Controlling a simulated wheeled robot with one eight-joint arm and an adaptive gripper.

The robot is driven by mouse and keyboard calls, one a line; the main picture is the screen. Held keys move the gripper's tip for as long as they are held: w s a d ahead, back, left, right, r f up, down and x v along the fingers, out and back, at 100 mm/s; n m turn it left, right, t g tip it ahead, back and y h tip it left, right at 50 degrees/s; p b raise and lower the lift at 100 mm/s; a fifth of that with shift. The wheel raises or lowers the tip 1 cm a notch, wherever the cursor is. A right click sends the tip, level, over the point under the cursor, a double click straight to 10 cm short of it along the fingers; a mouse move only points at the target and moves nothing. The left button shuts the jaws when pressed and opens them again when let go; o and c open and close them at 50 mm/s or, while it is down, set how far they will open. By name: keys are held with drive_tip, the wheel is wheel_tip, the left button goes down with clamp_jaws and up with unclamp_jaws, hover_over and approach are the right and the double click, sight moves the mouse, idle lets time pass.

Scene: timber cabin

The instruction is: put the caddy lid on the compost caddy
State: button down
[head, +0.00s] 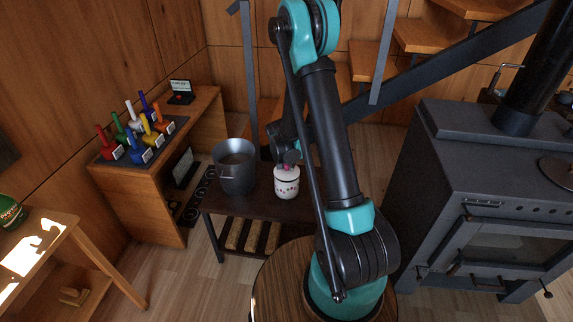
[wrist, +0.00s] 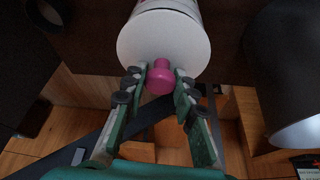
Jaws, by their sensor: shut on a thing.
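The caddy lid (wrist: 150,42) is a white disc with a pink knob (wrist: 160,77). My gripper (wrist: 160,84) is shut on the knob, with one finger on each side. In the head view my gripper (head: 286,160) is above the white compost caddy (head: 287,187), which has dark marks on its side and stands on a low dark table. The lid is at the caddy's top, over its mouth. A little of the caddy's wall shows behind the disc in the wrist view. I cannot tell whether the lid is seated or just above the rim.
A grey metal bucket (head: 235,170) stands left of the caddy on the dark table (head: 255,205). A wooden cabinet with coloured tools (head: 133,130) is further left. A black stove (head: 490,190) stands at the right. A round wooden stool top (head: 270,285) is in front.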

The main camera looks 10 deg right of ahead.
drive_tip(key=shift+f, duration=0.55)
drive_tip(key=c, duration=1.1)
unclamp_jaws()
drive_tip(key=shift+c, duration=0.2)
drive_tip(key=v, duration=1.2)
drive_tip(key=s+d+r+n, duration=0.2)
drive_tip(key=s, duration=0.6)
drive_tip(key=s+d+r+n+y, duration=0.1)
drive_tip(key=s+d+r+n, duration=0.1)
drive_tip(key=s, duration=0.7)
drive_tip(key=s+d+r+n+y, duration=0.1)
drive_tip(key=s+d+r, duration=0.1)
drive_tip(key=s, duration=0.7)
drive_tip(key=shift+n, duration=0.4)
